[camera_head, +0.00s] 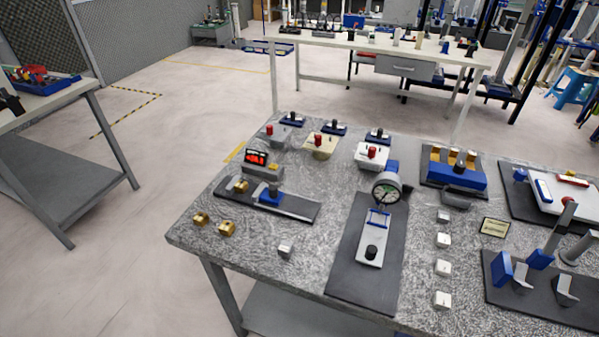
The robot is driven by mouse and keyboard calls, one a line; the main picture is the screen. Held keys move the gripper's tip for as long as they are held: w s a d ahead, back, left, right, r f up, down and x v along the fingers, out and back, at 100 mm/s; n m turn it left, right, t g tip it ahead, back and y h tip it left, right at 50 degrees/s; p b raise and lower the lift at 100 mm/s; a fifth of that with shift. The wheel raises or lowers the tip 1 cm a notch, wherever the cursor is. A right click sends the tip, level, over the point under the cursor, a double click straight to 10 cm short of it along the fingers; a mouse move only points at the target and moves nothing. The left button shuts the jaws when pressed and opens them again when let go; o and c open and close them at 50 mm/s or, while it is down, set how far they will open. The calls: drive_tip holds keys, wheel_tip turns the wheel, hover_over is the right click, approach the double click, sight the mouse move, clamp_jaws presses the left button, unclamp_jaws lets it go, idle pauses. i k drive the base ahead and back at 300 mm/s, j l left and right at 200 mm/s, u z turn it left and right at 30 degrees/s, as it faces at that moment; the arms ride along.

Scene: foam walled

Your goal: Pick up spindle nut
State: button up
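Two brass-coloured round pieces that look like spindle nuts lie loose at the left front of the grey speckled table. One nut (200,218) is near the left edge, and the other nut (227,229) is just right of it and nearer the front. A third brass piece (240,186) sits on a dark plate (295,207) beside a blue block (268,193). I cannot tell which piece the task names. My gripper does not show in this view.
The table (200,244) has a small metal cube (285,250) right of the nuts. A dial gauge stand (386,192) on a black mat (347,288) stands farther right. A red-lit display (257,157) is behind the nuts. Bare tabletop surrounds the two loose nuts.

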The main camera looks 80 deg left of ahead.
sight(241, 186)
drive_tip(key=k+j+u, duration=0.15)
drive_tip(key=k+j, duration=0.45)
drive_tip(key=k+j+u, duration=0.1)
drive_tip(key=k+j, duration=0.4)
drive_tip(key=j, duration=0.95)
drive_tip(key=i+j+u, duration=0.15)
drive_tip(key=j, duration=1.2)
